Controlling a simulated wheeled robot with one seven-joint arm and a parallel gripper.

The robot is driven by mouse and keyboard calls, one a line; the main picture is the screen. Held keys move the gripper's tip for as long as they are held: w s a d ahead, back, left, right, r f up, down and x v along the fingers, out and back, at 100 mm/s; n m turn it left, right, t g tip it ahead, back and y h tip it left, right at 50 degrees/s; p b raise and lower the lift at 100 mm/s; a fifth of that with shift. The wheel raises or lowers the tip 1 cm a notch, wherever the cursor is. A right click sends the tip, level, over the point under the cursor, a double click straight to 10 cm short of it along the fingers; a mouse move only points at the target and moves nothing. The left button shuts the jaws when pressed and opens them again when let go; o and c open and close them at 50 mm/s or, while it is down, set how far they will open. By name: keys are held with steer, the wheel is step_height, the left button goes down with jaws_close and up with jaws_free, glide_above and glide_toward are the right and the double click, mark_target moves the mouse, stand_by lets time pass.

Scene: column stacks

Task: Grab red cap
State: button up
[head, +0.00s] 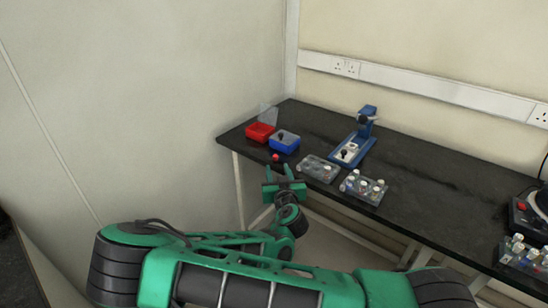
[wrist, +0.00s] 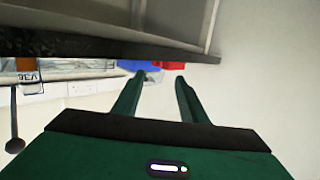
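A small red cap (head: 276,157) lies near the front edge of the black table, just in front of the blue bin. My gripper (head: 279,169) is in front of the table edge, close to the cap and apart from it. In the wrist view my gripper (wrist: 161,77) has its two green fingers spread with nothing between them. That view looks upside down; a red patch (wrist: 172,65) shows beyond the fingertips, and I cannot tell whether it is the cap or the red bin.
A red bin (head: 260,133) and a blue bin (head: 284,142) stand at the table's left end. Clear racks (head: 318,168) (head: 364,187) with vials and a blue device (head: 353,146) stand to the right. The black table (head: 430,180) has bare surface at mid-right.

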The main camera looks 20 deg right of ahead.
mark_target(276, 158)
steer(key=x, duration=0.8)
steer(key=shift+w+d, duration=0.15)
steer(key=shift+d, duration=0.1)
jaws_close()
